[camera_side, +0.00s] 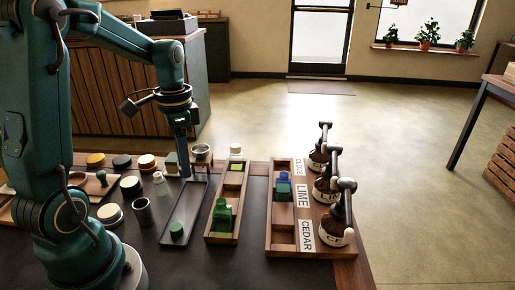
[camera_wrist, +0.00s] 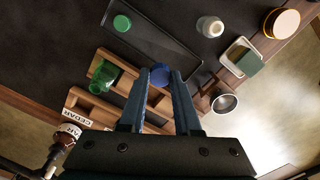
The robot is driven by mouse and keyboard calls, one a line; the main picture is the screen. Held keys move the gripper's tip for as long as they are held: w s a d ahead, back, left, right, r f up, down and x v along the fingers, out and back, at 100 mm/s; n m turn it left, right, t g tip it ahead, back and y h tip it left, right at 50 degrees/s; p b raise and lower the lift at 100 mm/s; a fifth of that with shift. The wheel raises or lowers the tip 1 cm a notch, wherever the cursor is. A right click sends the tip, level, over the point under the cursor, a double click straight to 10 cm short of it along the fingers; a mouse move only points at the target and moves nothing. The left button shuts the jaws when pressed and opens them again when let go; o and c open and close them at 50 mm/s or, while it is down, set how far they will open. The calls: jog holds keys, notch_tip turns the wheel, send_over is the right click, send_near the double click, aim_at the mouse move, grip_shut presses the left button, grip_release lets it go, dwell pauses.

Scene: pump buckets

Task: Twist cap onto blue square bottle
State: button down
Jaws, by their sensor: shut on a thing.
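My gripper (camera_side: 184,174) points down over the far end of a black tray (camera_side: 197,205). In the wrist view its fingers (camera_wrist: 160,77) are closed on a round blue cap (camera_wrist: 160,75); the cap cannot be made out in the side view. The blue bottle (camera_side: 284,178) stands in the right wooden crate (camera_side: 270,235), beside the LIME label, with green showing at its middle. It is well to the right of my gripper, and I cannot find it in the wrist view.
A green bottle (camera_side: 222,215) and a white-capped bottle (camera_side: 236,151) stand in the middle wooden tray (camera_side: 222,239). A green cap (camera_side: 176,230) lies in the black tray. Pump heads (camera_side: 346,187) rise along the crate's right side. A metal cup (camera_side: 201,150) is close to my gripper.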

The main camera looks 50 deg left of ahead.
jog(key=w+r+m, duration=0.1)
jog(key=w+r, duration=0.3)
jog(key=w, duration=0.3)
jog(key=m, duration=0.5)
send_over(284, 173)
jog(key=shift+a+f, duration=0.25)
jog(key=shift+f, duration=0.9)
jog(key=shift+s+d+f, duration=0.1)
jog(key=shift+d+f, duration=0.2)
jog(key=shift+d, duration=0.05)
jog(key=shift+f, duration=0.5)
jog(key=shift+f, duration=1.2)
jog(key=c, duration=0.5)
grip_release()
jog(key=shift+c, duration=0.2)
